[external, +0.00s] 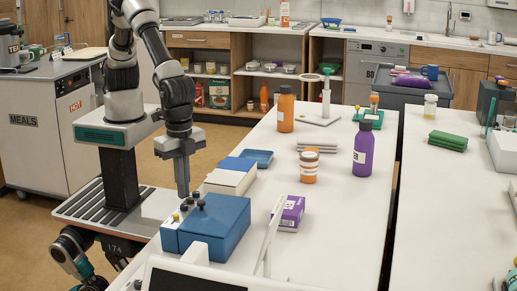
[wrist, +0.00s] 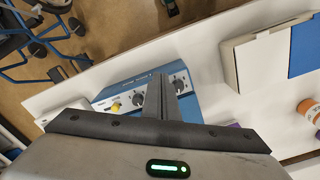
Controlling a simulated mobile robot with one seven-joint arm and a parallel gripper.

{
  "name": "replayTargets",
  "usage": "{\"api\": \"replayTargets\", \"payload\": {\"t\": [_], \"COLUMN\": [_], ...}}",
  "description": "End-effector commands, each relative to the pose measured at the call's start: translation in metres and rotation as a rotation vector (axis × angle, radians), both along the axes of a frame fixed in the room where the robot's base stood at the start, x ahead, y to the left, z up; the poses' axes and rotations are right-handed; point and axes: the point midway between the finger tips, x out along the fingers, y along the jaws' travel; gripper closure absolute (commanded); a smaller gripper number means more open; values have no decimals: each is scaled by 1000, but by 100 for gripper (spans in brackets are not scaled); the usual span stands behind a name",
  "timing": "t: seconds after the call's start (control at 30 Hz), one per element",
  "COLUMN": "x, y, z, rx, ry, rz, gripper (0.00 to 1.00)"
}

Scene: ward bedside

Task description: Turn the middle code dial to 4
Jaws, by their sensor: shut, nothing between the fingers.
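A blue box (external: 222,226) with code dials stands at the near left end of the white table. The middle dial is hidden behind my fingers. My gripper (external: 184,194) is shut, pointing down at the row of knobs; whether it touches a dial I cannot tell. The dial numbers are too small to read.
Close behind the blue box is a cream box with a blue top (external: 232,174). A purple carton (external: 290,212) lies to its right. An orange bottle (external: 286,109), a purple bottle (external: 363,148) and a jar (external: 309,167) stand farther back.

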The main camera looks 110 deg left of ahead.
Motion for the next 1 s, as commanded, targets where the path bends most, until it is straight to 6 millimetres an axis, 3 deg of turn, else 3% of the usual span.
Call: {"api": "replayTargets", "payload": {"t": [0.5,0.87,0.97,1.0], "x": [0,1,9,15], "y": [0,1,11,18], "z": [58,62,83,98], "rx": [0,-2,-12,-17], "ry": [1,-3,-38,-68], "rz": [0,0,-4,-8], "gripper": [100,100,100,100]}}
